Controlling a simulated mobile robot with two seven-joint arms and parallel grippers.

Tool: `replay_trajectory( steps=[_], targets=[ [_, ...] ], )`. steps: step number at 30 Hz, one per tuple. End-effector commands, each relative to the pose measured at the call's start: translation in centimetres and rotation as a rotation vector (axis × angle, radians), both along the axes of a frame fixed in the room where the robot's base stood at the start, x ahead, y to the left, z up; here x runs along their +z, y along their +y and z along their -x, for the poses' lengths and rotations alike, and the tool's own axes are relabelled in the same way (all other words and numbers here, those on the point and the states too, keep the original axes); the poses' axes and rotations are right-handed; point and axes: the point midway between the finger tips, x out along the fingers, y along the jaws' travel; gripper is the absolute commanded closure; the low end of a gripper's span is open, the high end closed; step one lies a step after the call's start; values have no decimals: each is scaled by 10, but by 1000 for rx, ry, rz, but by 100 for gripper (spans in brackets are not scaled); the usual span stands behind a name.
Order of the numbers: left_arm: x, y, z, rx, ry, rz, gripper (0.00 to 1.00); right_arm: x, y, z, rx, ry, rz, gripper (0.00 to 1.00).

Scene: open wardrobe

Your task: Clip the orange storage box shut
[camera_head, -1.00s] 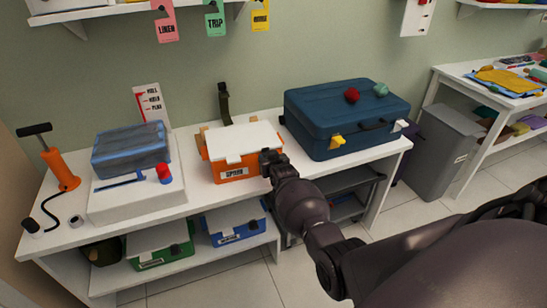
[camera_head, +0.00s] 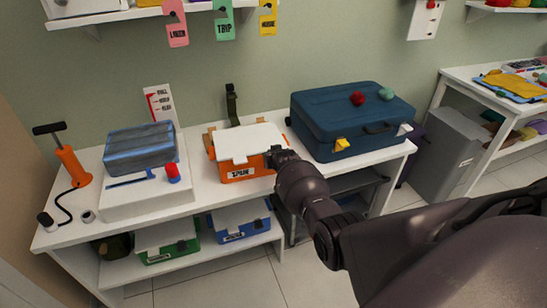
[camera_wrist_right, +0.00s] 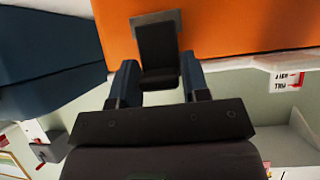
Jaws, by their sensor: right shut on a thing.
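The orange storage box (camera_head: 248,172) stands on the white bench with its white lid (camera_head: 250,141) lying over the top. A label is on its front. My right gripper (camera_head: 278,157) is at the box's right front corner. Whether the clip is latched cannot be told. My left gripper is not in view.
A blue suitcase (camera_head: 345,112) stands close on the right of the box. A white device with a blue bag (camera_head: 141,147) and an orange pump (camera_head: 72,165) are on the left. Green (camera_head: 168,250) and blue (camera_head: 240,230) boxes sit on the shelf below.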

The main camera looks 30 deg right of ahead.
Motion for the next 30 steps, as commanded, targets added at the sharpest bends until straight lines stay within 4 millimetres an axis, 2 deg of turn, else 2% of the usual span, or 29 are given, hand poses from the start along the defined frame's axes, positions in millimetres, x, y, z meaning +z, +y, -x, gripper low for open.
replay_trajectory(
  steps=[1, 5, 17, 30],
  targets=[
    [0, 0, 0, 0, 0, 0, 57, -1, 0, 1, 0, 3, -1, 56],
    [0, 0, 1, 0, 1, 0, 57, -1, 0, 1, 0, 2, -1, 38],
    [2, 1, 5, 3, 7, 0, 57, 4, 2, 5, 0, -1, 0, 38],
    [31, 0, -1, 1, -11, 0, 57, 33, 14, 46, 0, -1, 0, 38]
  ],
)
